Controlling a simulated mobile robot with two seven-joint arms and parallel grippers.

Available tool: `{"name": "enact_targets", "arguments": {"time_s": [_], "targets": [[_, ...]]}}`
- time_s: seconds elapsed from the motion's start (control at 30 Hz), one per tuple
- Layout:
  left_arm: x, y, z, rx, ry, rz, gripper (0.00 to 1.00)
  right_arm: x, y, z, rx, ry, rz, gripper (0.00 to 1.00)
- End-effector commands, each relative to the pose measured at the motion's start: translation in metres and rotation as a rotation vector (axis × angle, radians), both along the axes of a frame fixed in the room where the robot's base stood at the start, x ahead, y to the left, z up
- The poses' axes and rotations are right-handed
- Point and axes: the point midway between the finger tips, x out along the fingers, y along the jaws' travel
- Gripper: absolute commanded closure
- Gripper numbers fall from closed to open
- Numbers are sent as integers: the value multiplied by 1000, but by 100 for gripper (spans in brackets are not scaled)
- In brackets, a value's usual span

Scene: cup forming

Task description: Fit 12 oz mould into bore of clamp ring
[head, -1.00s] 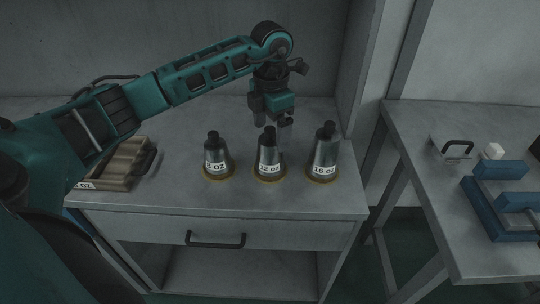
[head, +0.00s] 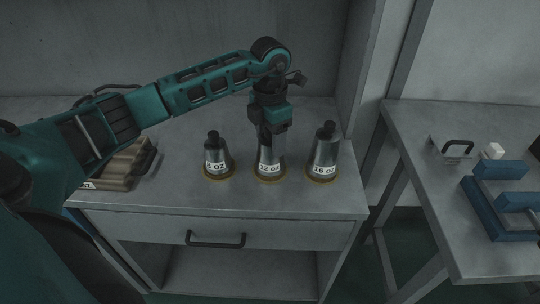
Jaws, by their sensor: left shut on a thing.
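The 12 oz mould (head: 269,160) is a metal cone labelled "12 OZ", standing upright on a brassy round base on the cabinet top, between two similar moulds. My left gripper (head: 267,136) comes down from above and is shut on the mould's top knob, which the fingers hide. No clamp ring can be clearly made out. My right gripper is not in view.
A smaller-labelled mould (head: 216,160) stands to the left and the 16 oz mould (head: 324,158) to the right, both close by. A separate table (head: 425,135) at right holds a blue fixture (head: 500,205).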

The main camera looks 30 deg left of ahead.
Motion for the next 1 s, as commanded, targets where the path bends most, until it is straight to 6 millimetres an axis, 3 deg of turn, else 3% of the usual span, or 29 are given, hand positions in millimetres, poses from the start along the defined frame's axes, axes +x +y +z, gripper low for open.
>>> {"name": "enact_targets", "arguments": {"time_s": [0.43, 1.0], "targets": [[0, 0, 0, 0, -1, 0, 100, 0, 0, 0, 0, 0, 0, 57], [1, 0, 5, -1, -5, 0, 100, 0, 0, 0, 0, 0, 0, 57]]}}
